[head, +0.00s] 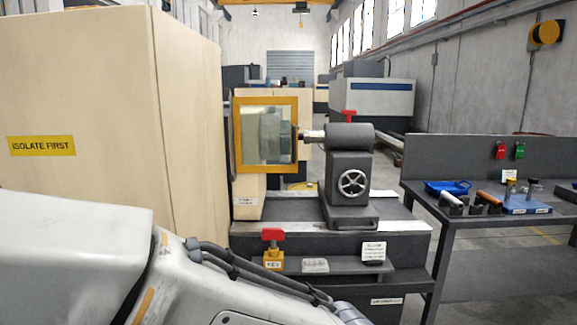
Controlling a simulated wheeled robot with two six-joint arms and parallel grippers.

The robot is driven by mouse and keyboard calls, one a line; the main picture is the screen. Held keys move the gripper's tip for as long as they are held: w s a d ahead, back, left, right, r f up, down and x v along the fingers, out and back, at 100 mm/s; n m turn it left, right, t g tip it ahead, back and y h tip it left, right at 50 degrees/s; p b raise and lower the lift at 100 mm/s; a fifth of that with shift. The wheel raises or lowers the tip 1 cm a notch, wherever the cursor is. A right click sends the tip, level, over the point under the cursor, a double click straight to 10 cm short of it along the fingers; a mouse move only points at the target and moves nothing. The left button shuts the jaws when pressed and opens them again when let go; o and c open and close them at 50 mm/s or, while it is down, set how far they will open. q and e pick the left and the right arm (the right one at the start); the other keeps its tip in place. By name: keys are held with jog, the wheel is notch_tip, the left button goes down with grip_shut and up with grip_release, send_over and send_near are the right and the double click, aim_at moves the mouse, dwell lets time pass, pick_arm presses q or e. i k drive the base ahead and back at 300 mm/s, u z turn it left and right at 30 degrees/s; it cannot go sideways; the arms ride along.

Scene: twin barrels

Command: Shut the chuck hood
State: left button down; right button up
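The chuck hood (236,136) is a yellow-framed clear panel at the headstock end of a lathe, in the middle of the head view. The grey chuck (268,135) shows through its window. I cannot tell from this view whether the hood is fully open or closed. My white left arm crosses the lower left, but its gripper is out of the frame. My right gripper is not in view either.
A large cream cabinet (90,100) marked "ISOLATE FIRST" fills the left. The grey tailstock (349,165) with a handwheel stands right of the hood. A red-topped key (272,236) sits on the front ledge. A tool bench (500,240) is at right.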

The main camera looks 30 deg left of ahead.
aim_at(293, 100)
jog(key=z, duration=0.75)
jog(key=i, duration=1)
jog(key=u, duration=0.55)
jog(key=i, duration=0.65)
jog(key=u, duration=0.5)
